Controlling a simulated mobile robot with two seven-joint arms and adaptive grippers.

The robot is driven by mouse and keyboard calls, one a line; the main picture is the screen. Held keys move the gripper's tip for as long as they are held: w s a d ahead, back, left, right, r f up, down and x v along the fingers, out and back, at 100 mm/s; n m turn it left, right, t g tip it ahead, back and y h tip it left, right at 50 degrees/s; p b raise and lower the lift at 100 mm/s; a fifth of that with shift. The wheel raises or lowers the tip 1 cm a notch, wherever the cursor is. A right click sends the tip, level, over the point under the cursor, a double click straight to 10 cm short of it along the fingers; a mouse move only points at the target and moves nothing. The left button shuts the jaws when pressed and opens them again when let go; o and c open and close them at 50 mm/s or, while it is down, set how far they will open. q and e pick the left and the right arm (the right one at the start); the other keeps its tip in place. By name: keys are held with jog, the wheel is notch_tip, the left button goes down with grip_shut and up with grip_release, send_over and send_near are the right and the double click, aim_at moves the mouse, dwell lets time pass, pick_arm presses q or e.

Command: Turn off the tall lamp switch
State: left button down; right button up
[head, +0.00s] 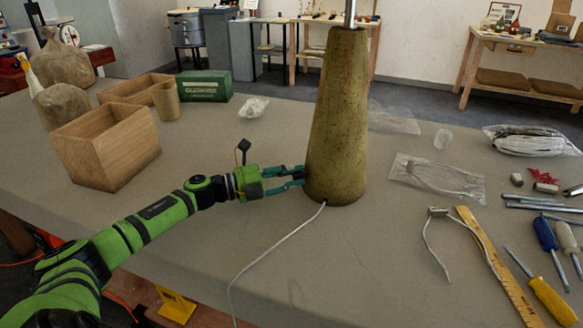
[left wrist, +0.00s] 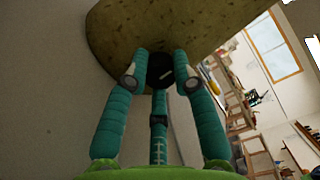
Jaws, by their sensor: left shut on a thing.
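The tall lamp has a tapered, speckled olive-brown base (head: 338,115) standing upright on the table, with a metal pole rising out of the top of the picture. A white cord (head: 275,247) runs from its foot toward the front edge. My left gripper (head: 299,178) reaches the lower left side of the base. In the left wrist view, the teal fingers (left wrist: 160,72) close around a dark round switch with a pale mark (left wrist: 166,74) on the lamp base (left wrist: 190,25). The switch is hidden in the head view. My right gripper is not in view.
A wooden box (head: 105,150), a cup (head: 166,100) and a green box (head: 204,86) stand at the left of the table. A ruler (head: 497,265), screwdrivers (head: 553,301) and bagged wire (head: 437,178) lie at the right. The front middle is mostly clear apart from the cord.

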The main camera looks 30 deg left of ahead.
pick_arm(q)
jog(key=shift+a+r+n+p, duration=0.1)
jog(key=shift+r+n+p, duration=0.2)
jog(key=shift+n, duration=0.2)
jog(key=shift+n+p, duration=0.3)
jog(key=shift+n, duration=0.2)
jog(key=n+p, duration=0.1)
jog(key=n, duration=0.1)
jog(key=shift+n+p, duration=0.3)
jog(key=shift+p, duration=0.05)
jog(key=shift+w+n, duration=0.1)
jog(key=shift+n, duration=0.3)
jog(key=shift+n+p, duration=0.6)
jog(key=shift+n, duration=0.1)
jog(key=shift+f+n+p, duration=0.15)
jog(key=shift+n+p, duration=0.3)
jog(key=shift+n, duration=0.55)
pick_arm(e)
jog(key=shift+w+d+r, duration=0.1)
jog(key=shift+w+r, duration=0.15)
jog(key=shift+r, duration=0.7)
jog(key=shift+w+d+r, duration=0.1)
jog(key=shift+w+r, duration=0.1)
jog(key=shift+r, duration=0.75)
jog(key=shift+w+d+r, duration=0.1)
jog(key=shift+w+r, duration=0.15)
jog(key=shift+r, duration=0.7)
